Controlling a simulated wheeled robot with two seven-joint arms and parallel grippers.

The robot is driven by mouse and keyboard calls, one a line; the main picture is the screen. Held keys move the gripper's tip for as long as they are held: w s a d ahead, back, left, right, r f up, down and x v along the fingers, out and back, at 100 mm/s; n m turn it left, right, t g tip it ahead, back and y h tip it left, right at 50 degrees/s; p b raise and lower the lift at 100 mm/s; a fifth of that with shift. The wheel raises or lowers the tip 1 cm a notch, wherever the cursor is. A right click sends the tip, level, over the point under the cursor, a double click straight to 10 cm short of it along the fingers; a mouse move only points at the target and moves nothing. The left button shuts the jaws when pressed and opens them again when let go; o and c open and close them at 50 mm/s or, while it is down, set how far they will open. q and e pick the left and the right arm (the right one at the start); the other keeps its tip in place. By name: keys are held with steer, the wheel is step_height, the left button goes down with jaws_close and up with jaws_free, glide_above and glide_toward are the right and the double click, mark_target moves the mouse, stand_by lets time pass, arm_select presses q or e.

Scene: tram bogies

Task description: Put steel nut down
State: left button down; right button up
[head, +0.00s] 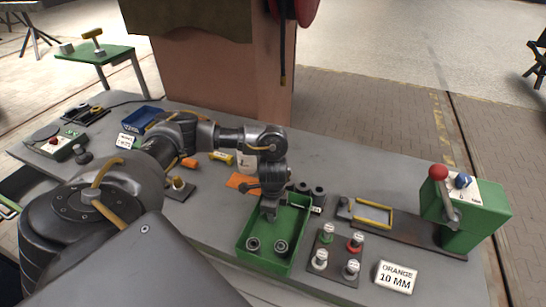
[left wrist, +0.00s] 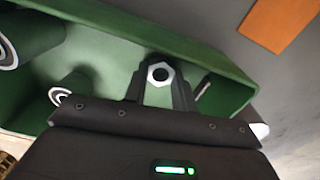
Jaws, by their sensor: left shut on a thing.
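My left gripper (head: 269,212) points down over the far part of a green tray (head: 262,264). In the left wrist view its two fingers (left wrist: 160,90) are shut on a steel nut (left wrist: 160,73), a bright hexagonal ring with a dark hole. The nut is over or inside the tray (left wrist: 215,62); its exact height above the floor cannot be told. In the head view the nut is hidden by the gripper. Two dark cylinders with pale ringed ends (head: 253,244) (head: 281,247) stand in the tray's near half. My right gripper is out of view.
Right of the tray is a dark plate (head: 336,262) with several red, green and white-topped knobs. An "ORANGE 10 MM" sign (head: 396,277) and a green lever box (head: 470,222) stand further right. An orange sheet (head: 240,182) lies behind the tray, with small dark parts (head: 312,190) nearby.

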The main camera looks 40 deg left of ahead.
arm_select(q)
steer(key=shift+d+f, duration=0.1)
steer(key=c, duration=1.1)
jaws_free()
steer(key=shift+c, duration=0.2)
step_height(320, 180, up, 12)
steer(key=shift+r+p, duration=0.2)
steer(key=shift+p, duration=0.25)
steer(key=shift+f, duration=0.1)
